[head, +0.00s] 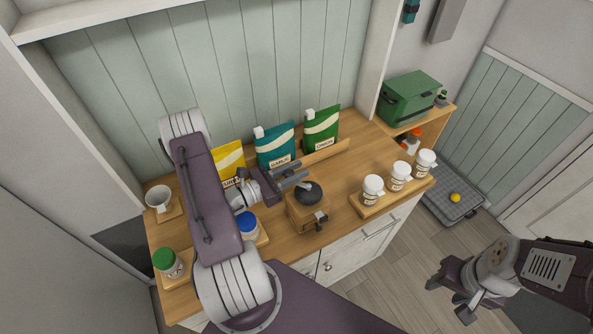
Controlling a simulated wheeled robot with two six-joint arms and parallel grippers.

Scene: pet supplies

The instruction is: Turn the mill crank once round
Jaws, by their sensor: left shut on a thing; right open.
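The mill has a wooden box body (302,216) with a dark round top (309,193). It stands upright on the counter near the middle of the head view. Its pale crank arm (304,185) runs from the top toward the back left. My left gripper (296,179) is at the outer end of the crank and shut on it; the fingers hide the crank's knob. My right gripper (452,298) is open and empty over the floor at the lower right, well away from the mill.
Yellow (228,160), teal (275,146) and green (321,130) pouches stand behind the mill. White jars (398,176) sit on a board to its right. A blue-lidded jar (247,226), a green-lidded jar (168,263) and a white mug (158,198) are on the left.

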